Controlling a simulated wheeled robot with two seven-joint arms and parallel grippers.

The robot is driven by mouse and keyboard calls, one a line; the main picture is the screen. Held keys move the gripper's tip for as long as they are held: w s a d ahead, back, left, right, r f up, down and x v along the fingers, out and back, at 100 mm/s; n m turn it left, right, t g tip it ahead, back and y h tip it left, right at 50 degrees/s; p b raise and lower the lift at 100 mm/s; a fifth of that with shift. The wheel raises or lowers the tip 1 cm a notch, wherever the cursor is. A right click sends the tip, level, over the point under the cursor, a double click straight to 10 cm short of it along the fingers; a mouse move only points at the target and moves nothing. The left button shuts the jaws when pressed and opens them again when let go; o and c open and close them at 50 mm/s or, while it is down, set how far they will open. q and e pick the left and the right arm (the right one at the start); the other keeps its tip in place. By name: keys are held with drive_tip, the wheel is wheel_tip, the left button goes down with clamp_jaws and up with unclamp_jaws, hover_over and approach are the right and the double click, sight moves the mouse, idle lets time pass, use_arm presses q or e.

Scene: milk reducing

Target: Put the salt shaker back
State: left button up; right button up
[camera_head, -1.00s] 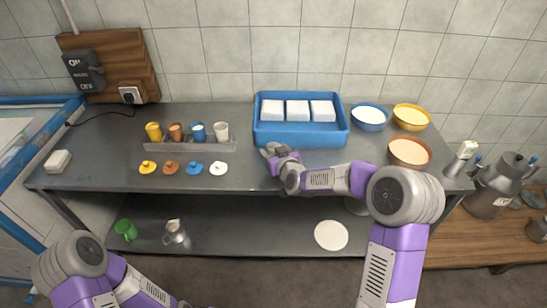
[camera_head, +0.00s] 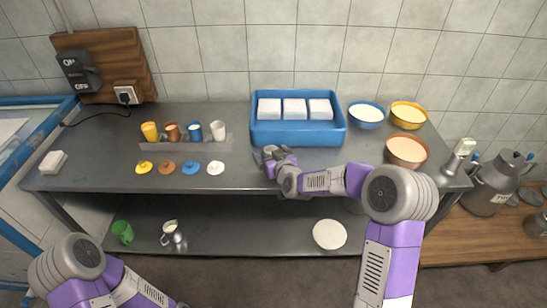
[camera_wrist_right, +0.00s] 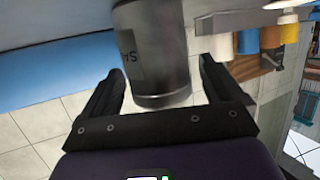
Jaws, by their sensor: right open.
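A grey metal cylinder with dark lettering, which looks like the salt shaker (camera_wrist_right: 150,45), shows in the right wrist view. It stands between the two spread black fingers of my right gripper (camera_wrist_right: 163,75), with a gap visible on its right side. In the head view my right gripper (camera_head: 266,157) is low over the front of the grey table (camera_head: 110,130), just in front of the blue tray. The shaker is too small and covered there to make out clearly. Of my left arm only links show at the lower left; its gripper is out of frame.
The blue tray (camera_head: 255,134) with white blocks stands behind the gripper. To the left is a cup rack (camera_head: 185,143) with lids in front, such as the white lid (camera_head: 215,168). Bowls, including the brown bowl (camera_head: 406,150), stand at the right. The table's front strip is mostly clear.

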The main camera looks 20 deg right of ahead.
drive_tip(key=shift+r, duration=0.25)
drive_tip(key=p+v, duration=0.1)
drive_tip(key=v, duration=1.1)
